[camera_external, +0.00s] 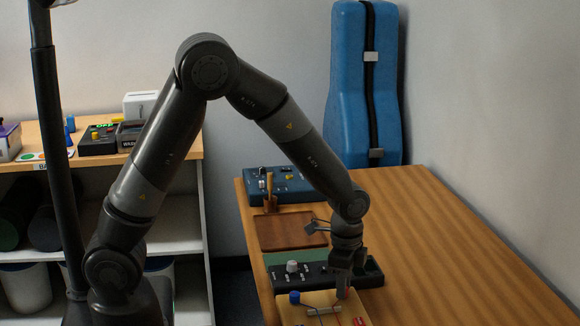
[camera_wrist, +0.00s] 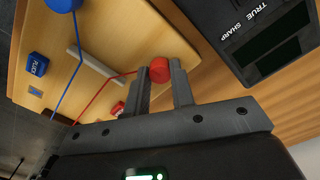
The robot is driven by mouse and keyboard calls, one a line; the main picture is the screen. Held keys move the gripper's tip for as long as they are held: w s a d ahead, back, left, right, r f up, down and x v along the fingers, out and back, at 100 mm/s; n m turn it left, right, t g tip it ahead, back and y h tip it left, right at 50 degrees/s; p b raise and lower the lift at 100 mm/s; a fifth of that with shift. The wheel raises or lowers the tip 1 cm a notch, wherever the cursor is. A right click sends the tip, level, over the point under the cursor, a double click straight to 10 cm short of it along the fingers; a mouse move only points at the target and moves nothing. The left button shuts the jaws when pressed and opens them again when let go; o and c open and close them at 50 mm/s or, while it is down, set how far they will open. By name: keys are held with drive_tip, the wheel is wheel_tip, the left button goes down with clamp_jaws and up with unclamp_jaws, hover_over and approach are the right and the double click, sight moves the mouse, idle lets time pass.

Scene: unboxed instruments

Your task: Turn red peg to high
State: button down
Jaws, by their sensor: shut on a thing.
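The red peg (camera_wrist: 159,70) is a round knob on a light wooden board (camera_wrist: 120,35). It sits between the two fingertips of my gripper (camera_wrist: 162,78), which is shut on it. In the external view my gripper (camera_external: 343,284) points down at the far right part of the wooden board (camera_external: 290,314), and the fingers mostly hide the peg.
A black device (camera_external: 291,280) with a light knob lies just behind the board. Its dark body (camera_wrist: 265,40) is close to my fingers in the wrist view. A brown tray (camera_external: 285,232) and a blue box (camera_external: 300,182) stand farther back. The table's right side (camera_external: 450,240) is clear.

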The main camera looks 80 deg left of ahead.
drive_tip(key=n, duration=0.5)
drive_tip(key=shift+n, duration=0.3)
drive_tip(key=n, duration=1)
drive_tip(key=shift+n, duration=0.4)
drive_tip(key=n, duration=0.5)
drive_tip(key=shift+n, duration=0.3)
drive_tip(key=c, duration=1.2)
unclamp_jaws()
drive_tip(key=shift+c, duration=0.2)
wheel_tip(320, 180, up, 11)
